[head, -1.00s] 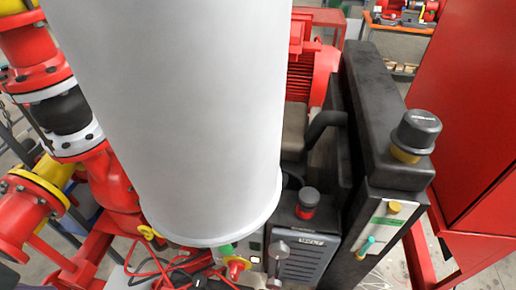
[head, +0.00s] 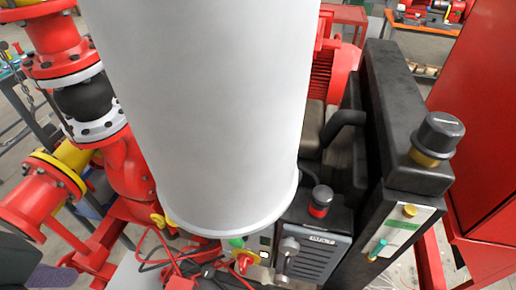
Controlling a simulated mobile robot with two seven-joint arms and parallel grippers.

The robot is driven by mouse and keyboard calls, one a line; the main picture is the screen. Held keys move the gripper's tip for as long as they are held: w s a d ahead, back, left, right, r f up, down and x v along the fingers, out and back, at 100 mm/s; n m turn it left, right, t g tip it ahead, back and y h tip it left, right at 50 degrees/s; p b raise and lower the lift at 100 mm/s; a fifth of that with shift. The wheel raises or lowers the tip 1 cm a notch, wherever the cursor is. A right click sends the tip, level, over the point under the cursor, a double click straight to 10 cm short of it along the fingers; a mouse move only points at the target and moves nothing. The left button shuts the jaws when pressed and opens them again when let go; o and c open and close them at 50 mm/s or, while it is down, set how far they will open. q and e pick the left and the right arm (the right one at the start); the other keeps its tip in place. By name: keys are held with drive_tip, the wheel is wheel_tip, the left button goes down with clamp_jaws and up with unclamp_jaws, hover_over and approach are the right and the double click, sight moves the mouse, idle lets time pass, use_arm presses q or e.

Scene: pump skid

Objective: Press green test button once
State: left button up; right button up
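A small green button-like piece (head: 237,242) shows at the lower middle, just below the rim of a big white cylinder (head: 200,110). A teal-green piece (head: 378,249) sticks out of a pale panel (head: 402,228) at the right, below a yellow knob (head: 410,210). No lettering tells which is the test button.
A dark unit with a vented front (head: 312,252) and a red-and-black knob (head: 321,200) stands right of the green piece. Tall black housing (head: 390,110) rises beside it. Red pipework (head: 125,160) fills the left. Red and black cables (head: 175,262) lie at the bottom.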

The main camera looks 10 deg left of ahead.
use_arm(q)
clamp_jaws()
idle(0.5)
idle(0.9)
